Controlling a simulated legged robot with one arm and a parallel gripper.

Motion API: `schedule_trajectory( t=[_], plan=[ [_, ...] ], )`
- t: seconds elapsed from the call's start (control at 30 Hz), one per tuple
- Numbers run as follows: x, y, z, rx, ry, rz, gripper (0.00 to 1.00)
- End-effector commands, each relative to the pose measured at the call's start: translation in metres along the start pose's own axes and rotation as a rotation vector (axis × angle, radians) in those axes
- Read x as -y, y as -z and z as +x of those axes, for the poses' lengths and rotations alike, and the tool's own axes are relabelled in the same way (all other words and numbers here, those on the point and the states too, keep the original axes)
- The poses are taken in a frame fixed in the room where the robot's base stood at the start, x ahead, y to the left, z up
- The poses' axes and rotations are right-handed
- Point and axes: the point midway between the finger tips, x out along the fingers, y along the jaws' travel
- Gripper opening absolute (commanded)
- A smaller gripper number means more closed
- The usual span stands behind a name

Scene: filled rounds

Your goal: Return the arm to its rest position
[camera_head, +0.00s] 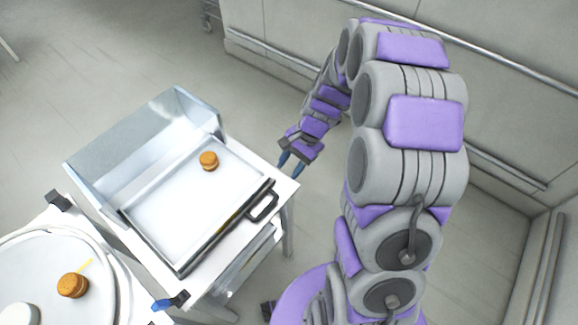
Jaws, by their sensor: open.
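My arm rises on the right side of the head view, bends over at the top and reaches down to the left. My gripper (291,160) hangs at its end, with two blue fingertips pointing down. It is open, and nothing shows between its fingers. It is just right of the table's far right corner, apart from the tray there.
A white tray (165,215) with a black handle (264,203) holds one orange-brown round (208,161). A clear bin (140,130) stands behind it. Another round (72,285) sits on a white round surface (40,255) at lower left. Walls with rails stand behind my arm.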

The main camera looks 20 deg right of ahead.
Motion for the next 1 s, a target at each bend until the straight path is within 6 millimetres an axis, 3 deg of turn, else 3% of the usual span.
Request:
schedule_trajectory(
  t=[0.33, 0.47, 0.67, 1.0],
  plan=[
    [0.0, -0.001, 0.0, 0.0, 0.0, -0.002, 0.42],
    [-0.002, -0.011, -0.006, -0.003, -0.01, -0.035, 0.42],
    [-0.014, -0.057, -0.034, -0.022, -0.061, -0.197, 0.42],
    [-0.064, -0.139, -0.075, -0.06, -0.191, -0.497, 0.42]
  ],
)
